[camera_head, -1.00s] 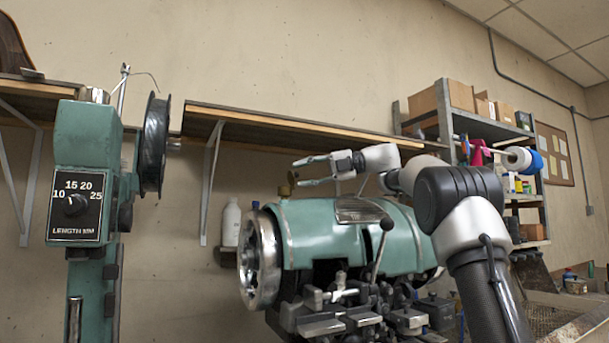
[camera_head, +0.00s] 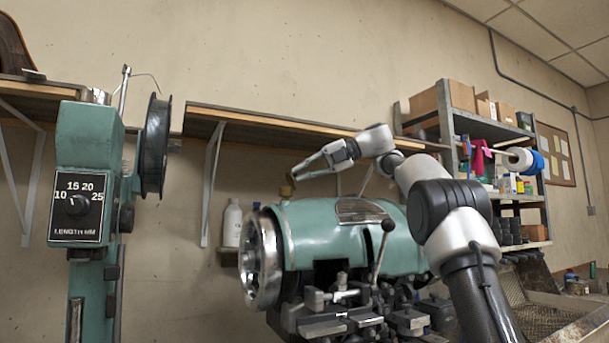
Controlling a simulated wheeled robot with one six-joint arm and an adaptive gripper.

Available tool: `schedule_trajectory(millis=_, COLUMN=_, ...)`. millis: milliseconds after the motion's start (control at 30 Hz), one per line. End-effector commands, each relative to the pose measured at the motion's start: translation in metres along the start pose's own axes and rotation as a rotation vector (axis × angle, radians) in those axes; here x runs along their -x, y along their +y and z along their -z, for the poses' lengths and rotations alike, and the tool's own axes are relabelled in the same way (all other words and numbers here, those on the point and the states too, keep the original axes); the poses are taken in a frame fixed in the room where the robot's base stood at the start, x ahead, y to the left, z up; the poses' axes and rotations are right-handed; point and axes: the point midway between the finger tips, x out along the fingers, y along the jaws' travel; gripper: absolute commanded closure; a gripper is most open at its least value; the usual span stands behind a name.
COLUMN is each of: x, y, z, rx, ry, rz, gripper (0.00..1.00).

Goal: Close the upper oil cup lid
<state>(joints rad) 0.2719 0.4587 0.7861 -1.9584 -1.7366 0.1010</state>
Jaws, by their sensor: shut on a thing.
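The upper oil cup (camera_head: 285,192) is a small brass piece on top of the green machine body (camera_head: 340,235), near its left end. My gripper (camera_head: 296,175) comes from the right, tilted down to the left, with its fingertips close together at the top of the cup. The lid is too small to make out apart from the cup and the fingertips. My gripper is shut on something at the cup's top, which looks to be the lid. Whether the lid is raised or down cannot be told.
A silver handwheel (camera_head: 262,262) is on the machine's left end, and a lever (camera_head: 381,250) rises at its front. A wooden shelf (camera_head: 270,122) runs along the wall behind. A green column with a dial (camera_head: 78,204) and a black spool (camera_head: 154,147) stand at left.

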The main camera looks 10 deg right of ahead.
Motion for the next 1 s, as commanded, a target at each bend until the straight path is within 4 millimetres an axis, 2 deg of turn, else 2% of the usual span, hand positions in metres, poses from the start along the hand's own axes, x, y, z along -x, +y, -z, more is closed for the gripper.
schedule_trajectory(millis=400, x=-0.001, y=0.002, z=0.000, rx=0.017, ry=-0.006, rz=0.041, gripper=1.00)
schedule_trajectory(millis=433, x=-0.001, y=0.002, z=0.000, rx=0.017, ry=-0.006, rz=0.041, gripper=0.86)
schedule_trajectory(millis=567, x=-0.001, y=0.002, z=0.000, rx=0.016, ry=-0.006, rz=0.041, gripper=0.63)
schedule_trajectory(millis=867, x=0.000, y=0.002, z=0.000, rx=0.016, ry=-0.005, rz=0.041, gripper=0.63)
schedule_trajectory(millis=1000, x=0.010, y=0.001, z=-0.001, rx=0.017, ry=-0.007, rz=0.041, gripper=0.63)
